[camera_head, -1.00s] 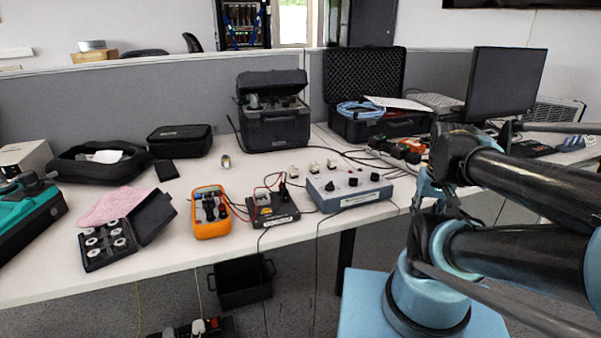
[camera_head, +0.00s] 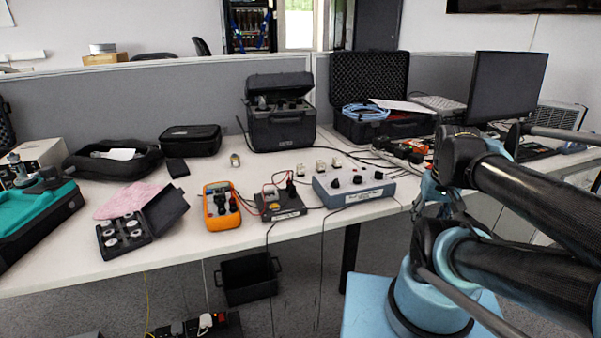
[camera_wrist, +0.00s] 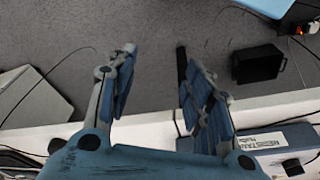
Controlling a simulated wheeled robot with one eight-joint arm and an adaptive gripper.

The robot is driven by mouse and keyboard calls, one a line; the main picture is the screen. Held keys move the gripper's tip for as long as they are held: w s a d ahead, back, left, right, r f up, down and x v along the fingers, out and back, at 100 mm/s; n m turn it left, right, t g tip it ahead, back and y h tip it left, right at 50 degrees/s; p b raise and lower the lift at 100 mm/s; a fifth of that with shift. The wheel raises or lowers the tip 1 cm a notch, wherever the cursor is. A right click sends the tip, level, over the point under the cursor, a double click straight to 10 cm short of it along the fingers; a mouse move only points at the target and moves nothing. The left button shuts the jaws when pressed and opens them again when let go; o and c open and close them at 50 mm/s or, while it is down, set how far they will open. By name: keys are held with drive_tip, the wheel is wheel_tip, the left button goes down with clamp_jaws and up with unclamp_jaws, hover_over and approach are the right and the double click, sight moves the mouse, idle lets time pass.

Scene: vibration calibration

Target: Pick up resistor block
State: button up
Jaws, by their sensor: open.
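A grey-blue box with several black knobs and a white label (camera_head: 346,187) sits near the front edge of the bench, right of centre in the head view. Part of it shows in the lower right of the wrist view (camera_wrist: 298,138), where its label begins "RESISTAN". I cannot tell whether this box is the resistor block. My gripper (camera_wrist: 157,55) is open and empty in the wrist view, with its two fingers spread apart over the floor beyond the bench edge. The fingertips are not clear in the head view.
A black unit with leads (camera_head: 279,206) and an orange meter (camera_head: 220,207) stand left of the box, with loose cables around them. A black bin (camera_head: 248,279) is on the floor. The monitor (camera_head: 502,87) stands at the back right.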

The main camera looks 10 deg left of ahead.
drive_tip(key=w+a+r+n+y, duration=0.1)
drive_tip(key=w+a+r+n, duration=0.5)
drive_tip(key=w+r, duration=0.2)
wheel_tip(320, 180, up, 8)
drive_tip(key=n+g+y, duration=0.3)
drive_tip(key=n+g, duration=0.1)
drive_tip(key=n, duration=1.3)
hover_over(301, 165)
drive_tip(key=w+d, duration=0.3)
drive_tip(key=d, duration=0.3)
drive_tip(key=x, duration=1.2)
drive_tip(key=shift+w+a, duration=0.1)
drive_tip(key=shift+a, duration=0.1)
drive_tip(key=shift+x, duration=2.6)
clamp_jaws()
